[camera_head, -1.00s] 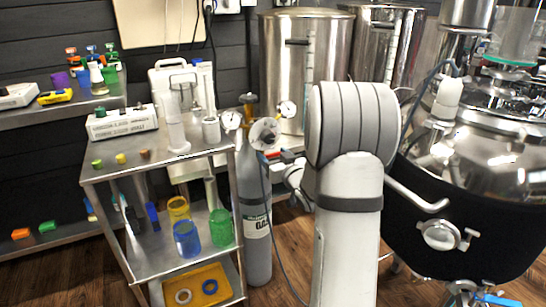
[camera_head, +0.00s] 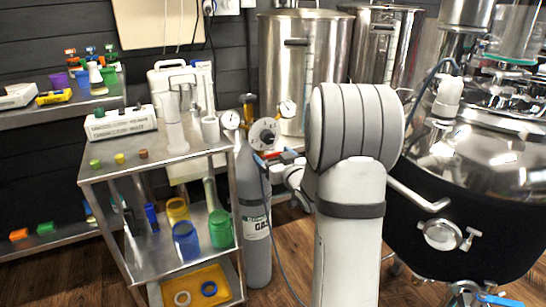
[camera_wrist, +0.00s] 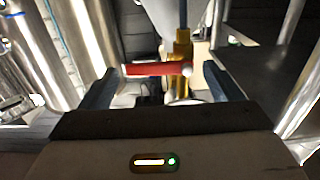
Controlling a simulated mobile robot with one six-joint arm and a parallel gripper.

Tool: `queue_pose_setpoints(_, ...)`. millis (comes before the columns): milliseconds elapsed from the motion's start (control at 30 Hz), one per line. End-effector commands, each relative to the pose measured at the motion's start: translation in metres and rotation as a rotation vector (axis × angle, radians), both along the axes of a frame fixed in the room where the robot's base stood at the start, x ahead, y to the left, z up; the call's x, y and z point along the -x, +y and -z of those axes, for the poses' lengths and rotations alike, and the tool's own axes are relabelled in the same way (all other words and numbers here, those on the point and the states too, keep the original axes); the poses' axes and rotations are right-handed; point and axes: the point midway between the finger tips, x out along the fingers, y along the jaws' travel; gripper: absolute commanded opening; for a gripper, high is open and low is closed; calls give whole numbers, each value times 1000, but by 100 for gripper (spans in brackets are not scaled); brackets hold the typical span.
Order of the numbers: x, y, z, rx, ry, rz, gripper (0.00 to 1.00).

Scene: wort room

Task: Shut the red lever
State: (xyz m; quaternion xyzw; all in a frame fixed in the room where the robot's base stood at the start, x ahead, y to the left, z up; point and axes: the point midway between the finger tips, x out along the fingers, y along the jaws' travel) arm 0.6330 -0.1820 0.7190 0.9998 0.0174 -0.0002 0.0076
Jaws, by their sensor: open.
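The red lever (camera_wrist: 150,69) lies crosswise in the wrist view, with a pale round end at its right. It sits in front of a brass valve fitting (camera_wrist: 182,48). My gripper (camera_wrist: 159,71) is open, with one dark finger on each side of the lever. The lever spans most of the gap, and I cannot tell whether it touches either finger. In the head view, a small red part (camera_head: 268,155) shows below the round gauge, beside the gas cylinder (camera_head: 252,215). My fingers are mostly hidden there behind my own arm.
A steel cart (camera_head: 205,150) with cups and small parts stands left of the cylinder. Steel kettles (camera_head: 305,60) stand behind it. A large dark-jacketed tank (camera_head: 450,215) is close on the right. A thin hose hangs beside the cylinder.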

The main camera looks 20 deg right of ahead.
Motion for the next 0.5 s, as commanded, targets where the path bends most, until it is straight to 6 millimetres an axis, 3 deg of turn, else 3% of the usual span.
queue_pose_setpoints(500, 72, -3, -1, 0, 1, 2, 85)
